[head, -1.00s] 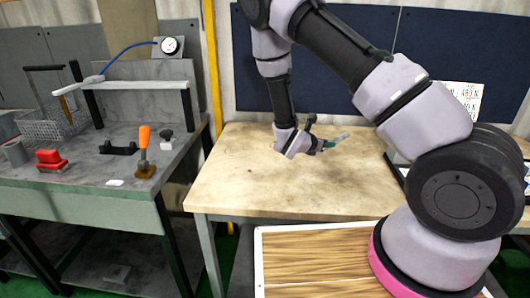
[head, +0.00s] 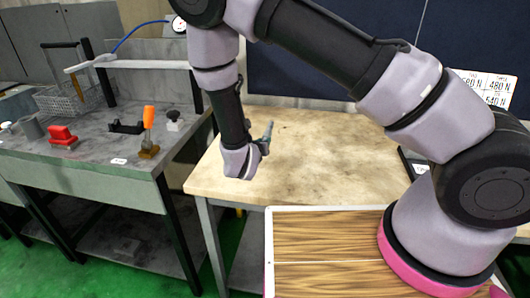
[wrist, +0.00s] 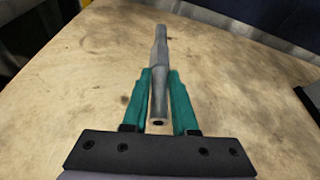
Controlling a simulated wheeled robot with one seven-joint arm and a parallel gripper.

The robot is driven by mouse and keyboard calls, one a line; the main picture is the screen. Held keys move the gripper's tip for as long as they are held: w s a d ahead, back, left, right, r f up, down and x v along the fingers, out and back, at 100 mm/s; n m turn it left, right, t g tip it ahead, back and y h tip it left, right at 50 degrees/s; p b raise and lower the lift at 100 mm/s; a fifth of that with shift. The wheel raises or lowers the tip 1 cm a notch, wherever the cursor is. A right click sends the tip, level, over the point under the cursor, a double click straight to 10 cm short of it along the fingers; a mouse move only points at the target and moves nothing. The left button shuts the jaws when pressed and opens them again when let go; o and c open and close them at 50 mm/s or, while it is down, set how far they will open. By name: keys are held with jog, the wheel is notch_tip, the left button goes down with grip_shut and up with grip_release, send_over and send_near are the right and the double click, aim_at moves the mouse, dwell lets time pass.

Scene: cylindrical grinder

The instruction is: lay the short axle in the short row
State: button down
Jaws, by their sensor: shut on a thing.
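My gripper (wrist: 159,100) is shut on a grey stepped metal axle (wrist: 160,50) in the wrist view. The teal fingers press on both sides of its near part, and its far end points away from me. In the head view my gripper (head: 265,141) is above the left part of the wooden table, with the axle tip (head: 269,127) pointing up in the picture. The axle is clear of other things. I cannot make out a short row in these views.
The wooden table (head: 330,150) is mostly bare. A dark-edged item (head: 412,162) lies at its right. The grey bench (head: 95,150) at left bears a wire basket (head: 75,100), a red block (head: 60,136) and an orange-handled tool (head: 149,130). A wood-grained panel (head: 320,240) is in front.

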aim_at(263, 162)
jog(key=shift+f, duration=2.7)
jog(key=c, duration=0.7)
grip_release()
jog(key=shift+f, duration=0.15)
jog(key=shift+r, duration=0.2)
jog(key=v, duration=1.2)
